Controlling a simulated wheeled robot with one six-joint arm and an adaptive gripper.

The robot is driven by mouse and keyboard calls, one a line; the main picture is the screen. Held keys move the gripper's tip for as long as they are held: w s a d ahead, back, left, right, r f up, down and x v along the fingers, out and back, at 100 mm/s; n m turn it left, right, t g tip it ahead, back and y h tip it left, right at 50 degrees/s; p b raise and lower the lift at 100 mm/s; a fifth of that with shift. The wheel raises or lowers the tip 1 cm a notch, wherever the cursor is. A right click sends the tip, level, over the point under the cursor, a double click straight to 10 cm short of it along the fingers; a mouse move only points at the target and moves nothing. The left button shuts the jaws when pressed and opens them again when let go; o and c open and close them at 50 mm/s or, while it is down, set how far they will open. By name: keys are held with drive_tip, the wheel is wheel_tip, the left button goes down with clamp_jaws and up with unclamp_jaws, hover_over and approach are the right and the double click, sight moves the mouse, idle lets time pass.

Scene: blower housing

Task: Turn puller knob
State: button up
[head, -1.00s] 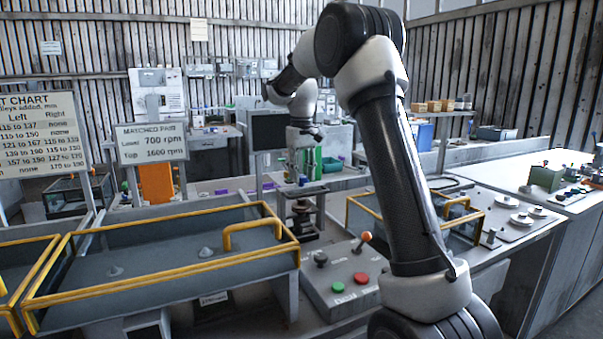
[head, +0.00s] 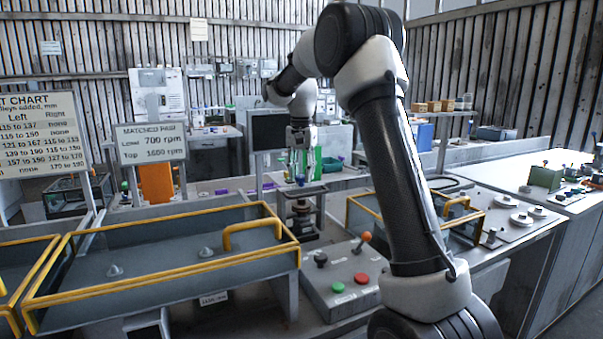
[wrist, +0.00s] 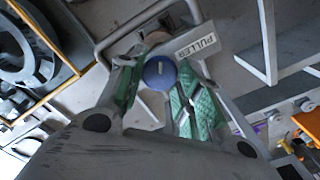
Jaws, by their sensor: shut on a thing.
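The puller knob is a round blue knob (wrist: 160,72) with a light mark on its top, in the upper middle of the wrist view. A white tag reading "PULLER" (wrist: 198,42) sits just beside it. My gripper (wrist: 158,82) has its green-padded fingers on either side of the knob and is shut on it. In the head view my gripper (head: 301,168) points down over the puller stand (head: 302,208), behind the yellow-railed tray. The knob shows there only as a small blue spot (head: 301,182) under the fingers.
A yellow-railed tray (head: 60,296) stands in front on the left. A control box (head: 345,290) with green and red buttons and an orange-topped lever is right of it. A second yellow-railed frame (head: 352,216) stands right of the puller stand.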

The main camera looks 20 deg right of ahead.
sight(302, 176)
drive_tip(key=shift+m, duration=0.6)
drive_tip(key=o, duration=1)
drive_tip(key=shift+o, duration=0.2)
drive_tip(key=shift+r, duration=0.1)
wheel_tip(302, 176, up, 12)
